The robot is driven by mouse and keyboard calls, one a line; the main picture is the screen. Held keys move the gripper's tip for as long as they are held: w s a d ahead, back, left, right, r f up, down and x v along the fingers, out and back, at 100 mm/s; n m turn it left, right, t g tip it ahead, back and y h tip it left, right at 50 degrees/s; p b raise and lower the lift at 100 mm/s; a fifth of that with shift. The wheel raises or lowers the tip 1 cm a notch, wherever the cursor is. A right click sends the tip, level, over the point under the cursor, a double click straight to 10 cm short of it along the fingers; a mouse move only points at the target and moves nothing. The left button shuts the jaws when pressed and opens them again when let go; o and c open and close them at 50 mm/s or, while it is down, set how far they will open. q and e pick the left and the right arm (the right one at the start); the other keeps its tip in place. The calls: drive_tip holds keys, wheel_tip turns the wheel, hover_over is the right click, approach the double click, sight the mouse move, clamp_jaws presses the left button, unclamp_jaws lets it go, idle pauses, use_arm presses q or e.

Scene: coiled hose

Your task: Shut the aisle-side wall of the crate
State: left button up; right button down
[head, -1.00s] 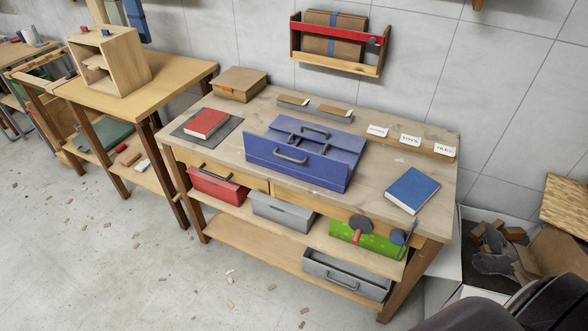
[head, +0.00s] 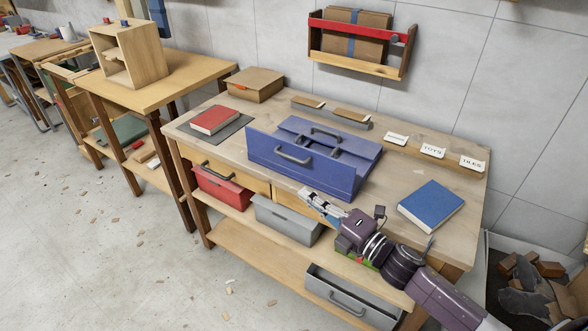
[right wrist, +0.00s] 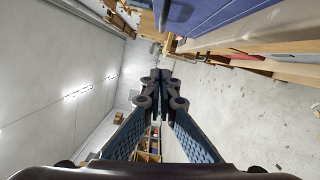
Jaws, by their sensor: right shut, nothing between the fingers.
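The blue crate (head: 338,178) stands on the workbench, with grey handles. Its aisle-side wall (head: 262,152) carries one handle (head: 293,156) and looks tilted outward from the body; how far is hard to tell. My right gripper (head: 312,198) is shut and empty, in front of the bench edge, below and to the right of that wall, apart from it. In the right wrist view its fingers (right wrist: 163,88) meet, and a blue wall of the crate (right wrist: 222,14) shows at the top right. My left gripper is not in view.
A red book (head: 214,120) lies left of the crate and a blue book (head: 431,205) right of it. A cardboard box (head: 255,84) stands at the back. Under the worktop are a red bin (head: 222,188) and grey bins (head: 286,218). The aisle floor (head: 110,250) is mostly free, with scattered chips.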

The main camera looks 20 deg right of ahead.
sight(294, 166)
drive_tip(key=w+r+p, duration=0.1)
drive_tip(key=w+p, duration=0.1)
drive_tip(key=w, duration=0.8)
drive_tip(key=shift+w+a, duration=0.2)
drive_tip(key=shift+a, duration=0.05)
drive_tip(key=shift+r, duration=0.1)
drive_tip(key=shift+w+d+r+m+p, duration=0.1)
drive_tip(key=shift+d+r+m+p, duration=0.05)
drive_tip(key=shift+m+p, duration=0.35)
